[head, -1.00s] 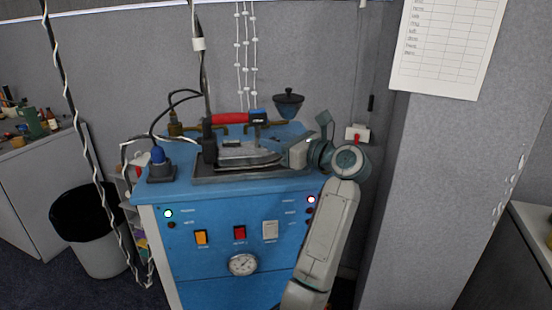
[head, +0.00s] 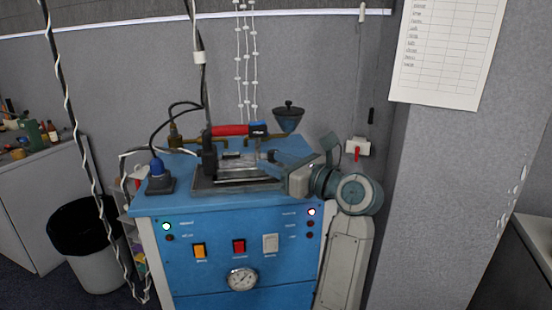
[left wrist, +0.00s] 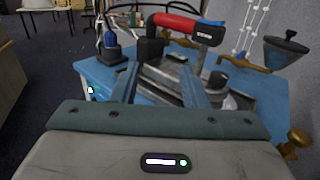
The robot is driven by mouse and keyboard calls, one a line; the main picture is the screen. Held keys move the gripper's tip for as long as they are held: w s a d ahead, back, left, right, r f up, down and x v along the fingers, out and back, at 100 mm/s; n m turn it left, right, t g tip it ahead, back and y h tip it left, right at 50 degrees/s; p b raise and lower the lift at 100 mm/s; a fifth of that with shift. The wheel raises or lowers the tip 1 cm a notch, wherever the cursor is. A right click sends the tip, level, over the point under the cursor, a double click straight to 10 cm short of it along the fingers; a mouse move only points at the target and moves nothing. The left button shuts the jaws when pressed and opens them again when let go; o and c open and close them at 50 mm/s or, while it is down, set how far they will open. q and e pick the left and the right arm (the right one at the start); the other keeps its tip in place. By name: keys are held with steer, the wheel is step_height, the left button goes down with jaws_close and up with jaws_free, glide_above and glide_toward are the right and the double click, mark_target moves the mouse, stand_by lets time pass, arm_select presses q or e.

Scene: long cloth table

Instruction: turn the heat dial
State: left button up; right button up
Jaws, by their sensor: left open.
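A steam iron with a red handle (head: 229,130) rests on a metal plate on top of the blue machine (head: 208,243). It also shows in the left wrist view, with its red handle (left wrist: 186,25) above a grey body. A small black knob (left wrist: 217,80) shows near the right finger there; I cannot tell whether it is the heat dial. My left gripper (head: 264,157) reaches over the machine top from the right, its fingers beside the iron. In the left wrist view the two fingers (left wrist: 160,76) are apart with nothing clearly held between them. My right gripper is not in view.
A blue plug (head: 157,166) stands at the top's left, a dark funnel (head: 288,117) behind. Cables hang above. A bin (head: 93,265) stands left; a grey partition (head: 430,200) is close at right.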

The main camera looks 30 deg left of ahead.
mark_target(276, 162)
arm_select(q)
steer(key=w+f+m+t+h+p, duration=0.1)
steer(key=w+m+t+p, duration=0.1)
steer(key=t+p, duration=0.1)
steer(key=w+a+f+m+t+h+p, duration=0.1)
steer(key=f+m+t+h+p, duration=0.1)
steer(key=p, duration=0.4)
steer(key=w+f+m+t+h+p, duration=0.1)
steer(key=w+m+t+p, duration=0.1)
steer(key=m+t+p, duration=0.1)
steer(key=shift+w+a+f+t+h+p, duration=0.2)
steer(key=shift+w+f+t+h+p, duration=0.15)
steer(key=shift+t+p, duration=0.35)
steer(key=p+x, duration=0.3)
steer(key=x, duration=0.5)
steer(key=shift+a, duration=0.25)
steer(key=shift+w+a, duration=0.4)
steer(key=shift+w, duration=0.05)
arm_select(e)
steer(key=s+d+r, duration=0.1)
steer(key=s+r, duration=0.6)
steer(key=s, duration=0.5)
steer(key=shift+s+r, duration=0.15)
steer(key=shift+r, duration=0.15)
